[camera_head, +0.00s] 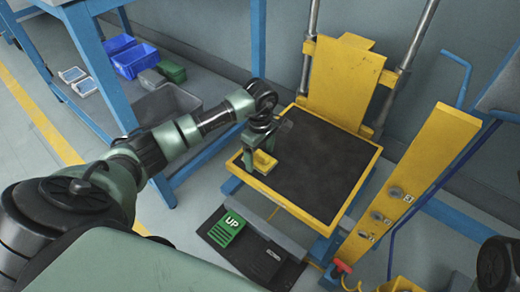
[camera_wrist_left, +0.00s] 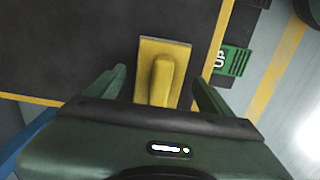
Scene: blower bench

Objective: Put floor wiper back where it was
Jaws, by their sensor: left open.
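The yellow floor wiper (camera_head: 263,163), a flat plate with a raised grip, lies on the dark top of the yellow-framed lift platform (camera_head: 318,168), near its left edge. My left gripper (camera_head: 262,142) is right over it, pointing down. In the left wrist view the floor wiper (camera_wrist_left: 160,60) shows between the two spread fingers of my open left gripper (camera_wrist_left: 160,88), with a gap on each side. The near end of the wiper is hidden by the gripper body.
A green UP pedal (camera_head: 227,228) sits on the floor in front of the platform. A yellow post with knobs (camera_head: 410,180) stands at the right. A blue-framed bench with blue bins (camera_head: 134,60) and a grey bin (camera_head: 168,104) is at the left. Most of the platform top is bare.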

